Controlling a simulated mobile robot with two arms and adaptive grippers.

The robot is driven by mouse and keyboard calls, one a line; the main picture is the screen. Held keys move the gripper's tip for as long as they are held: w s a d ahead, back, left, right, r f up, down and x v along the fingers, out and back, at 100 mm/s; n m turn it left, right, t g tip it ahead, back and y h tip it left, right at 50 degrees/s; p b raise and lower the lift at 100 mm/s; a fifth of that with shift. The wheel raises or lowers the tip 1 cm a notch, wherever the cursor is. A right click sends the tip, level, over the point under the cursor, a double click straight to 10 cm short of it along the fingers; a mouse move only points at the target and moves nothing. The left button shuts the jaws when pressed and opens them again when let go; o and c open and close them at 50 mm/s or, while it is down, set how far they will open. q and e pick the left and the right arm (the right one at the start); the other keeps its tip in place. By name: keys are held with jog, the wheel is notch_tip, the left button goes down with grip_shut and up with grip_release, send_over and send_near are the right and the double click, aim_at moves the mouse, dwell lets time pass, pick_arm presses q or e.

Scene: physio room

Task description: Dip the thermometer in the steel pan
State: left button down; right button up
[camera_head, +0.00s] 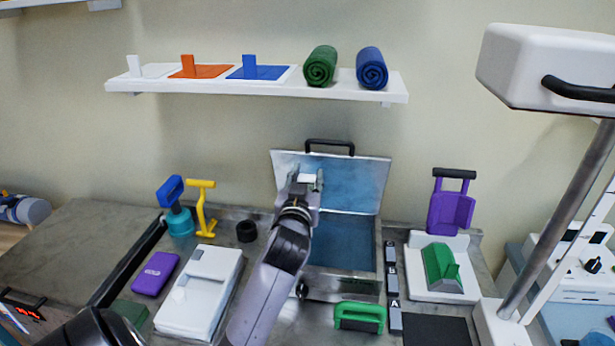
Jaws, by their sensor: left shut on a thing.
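The steel pan (378,262) stands at the middle of the counter, with blue inside. Its lid (372,180) is open, tilted up at the back, with a black handle on top. My left gripper (306,184) is in front of the raised lid, toward the left side of the pan in the picture. It is shut on a small white thing (307,178), apparently the thermometer, of which only a bit shows between the fingers. My arm hides the pan's left part, and I cannot tell whether the thermometer touches anything. My right gripper is not in view.
Left of my arm are a white device (205,285), a purple box (156,273), a teal-and-blue tool (178,215) and a yellow-handled tool (203,210). A green-handled block (360,318) lies in front of the pan. A white tray (455,285) with a green item is to the right.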

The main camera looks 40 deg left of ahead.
pick_arm(q)
notch_tip(320, 180, down, 4)
jog(key=b, duration=0.3)
jog(key=shift+w+a, duration=0.1)
jog(key=shift+w, duration=0.05)
jog(key=shift+f+b, duration=1.05)
jog(key=shift+f, duration=0.4)
jog(key=shift+f+b, duration=1.5)
jog(key=shift+f, duration=0.55)
jog(key=shift+r, duration=0.15)
dwell(0.5)
